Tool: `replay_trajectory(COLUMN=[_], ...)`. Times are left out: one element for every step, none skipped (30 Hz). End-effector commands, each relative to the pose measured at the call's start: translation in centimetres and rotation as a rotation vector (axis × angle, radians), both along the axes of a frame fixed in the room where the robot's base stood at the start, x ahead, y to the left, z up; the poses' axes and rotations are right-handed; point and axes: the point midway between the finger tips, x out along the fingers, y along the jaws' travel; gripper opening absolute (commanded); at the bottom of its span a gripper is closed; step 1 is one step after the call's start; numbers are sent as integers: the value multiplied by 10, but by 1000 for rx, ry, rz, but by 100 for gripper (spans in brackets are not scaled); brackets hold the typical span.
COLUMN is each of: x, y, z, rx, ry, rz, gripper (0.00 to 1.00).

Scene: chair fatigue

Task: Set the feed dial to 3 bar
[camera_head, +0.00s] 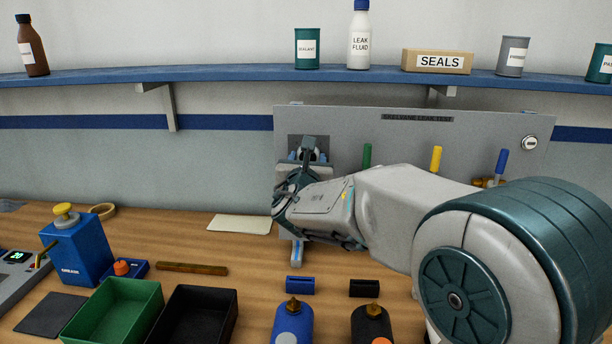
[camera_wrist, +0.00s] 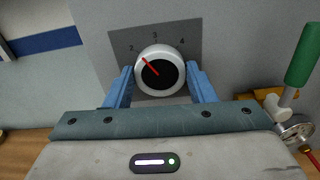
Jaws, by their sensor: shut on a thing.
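The feed dial (camera_wrist: 161,83) is a round white knob with a dark centre and a red pointer line, on a dark grey plate (camera_wrist: 186,30) marked 2, 3 and 4.
Green (camera_head: 367,156), yellow (camera_head: 436,158) and blue (camera_head: 502,162) valve handles stand to the right on the panel, beside my arm. A small round gauge (camera_head: 530,143) is at the upper right. Green (camera_head: 152,318) and black (camera_head: 178,335) trays and bottles (camera_head: 292,323) occupy the bench front.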

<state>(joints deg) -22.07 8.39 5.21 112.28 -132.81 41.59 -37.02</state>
Motion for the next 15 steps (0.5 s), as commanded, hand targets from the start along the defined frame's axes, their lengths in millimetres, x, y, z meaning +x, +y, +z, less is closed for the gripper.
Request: replay_trajectory(x=[0, 0, 0, 0, 0, 0, 0, 0, 0, 0, 0, 0, 0, 0, 0], y=[0, 0, 0, 0, 0, 0, 0, 0, 0, 0, 0, 0, 0, 0, 0], z=[-8, -8, -8, -8, -8, -8, -8, -8, -7, -7, -7, -7, -6, -6, -6], rx=[40, 64, 98, 121, 146, 177, 202, 225, 256, 277, 299, 327, 347, 366, 391], ry=[-6, -7, -7, -8, -9, -11, -11, -12, -12, -12, -12, -14, -15, -14, -15], rz=[1, 1, 0, 1, 0, 1, 2, 2, 2, 2, 2, 1, 1, 1, 1], gripper=[27, 27, 27, 27, 27, 27, 27, 27, 27, 27, 27, 27, 27, 27, 27])
